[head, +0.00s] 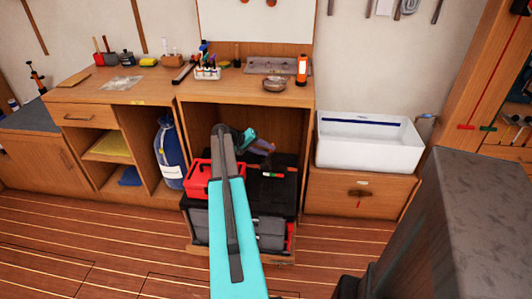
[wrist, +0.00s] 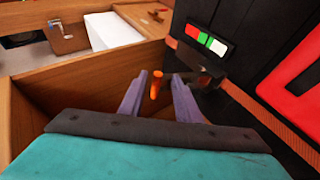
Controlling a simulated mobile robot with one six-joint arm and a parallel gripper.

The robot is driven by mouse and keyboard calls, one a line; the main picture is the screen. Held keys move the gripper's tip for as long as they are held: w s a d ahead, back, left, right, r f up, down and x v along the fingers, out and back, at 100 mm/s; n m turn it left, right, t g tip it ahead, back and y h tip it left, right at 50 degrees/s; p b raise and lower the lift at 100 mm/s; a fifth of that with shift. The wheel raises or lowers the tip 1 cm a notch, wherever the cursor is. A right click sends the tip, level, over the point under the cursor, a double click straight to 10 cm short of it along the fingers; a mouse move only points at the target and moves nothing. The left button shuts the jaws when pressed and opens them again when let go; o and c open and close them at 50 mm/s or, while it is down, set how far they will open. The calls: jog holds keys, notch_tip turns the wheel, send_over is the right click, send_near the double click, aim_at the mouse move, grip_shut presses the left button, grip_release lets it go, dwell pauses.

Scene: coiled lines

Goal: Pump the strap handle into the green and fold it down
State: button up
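A small gauge strip with red, green and white bands (wrist: 207,40) is fixed to a black case (wrist: 235,75) at the right of the wrist view. In the head view, the case (head: 277,192) sits in the open cabinet with the small coloured strip (head: 272,174) on top. An orange handle end (wrist: 157,84), apparently the strap handle, stands between and beyond my fingertips, near the case's left side. Its lower part is hard to make out. My gripper (wrist: 157,90) has its two purple fingers spread apart, with visible gaps to the handle. In the head view my gripper (head: 263,147) is partly hidden.
Wooden cabinet walls (wrist: 85,75) enclose the space left of my fingers. A white sink (head: 368,148) stands to the right, and a blue bag (head: 170,155) to the left. The plank floor (head: 110,245) in front is clear.

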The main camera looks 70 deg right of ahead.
jog(key=b+v, duration=0.1)
jog(key=v, duration=1.2)
jog(key=shift+w+a, duration=0.25)
jog(key=shift+r, duration=0.15)
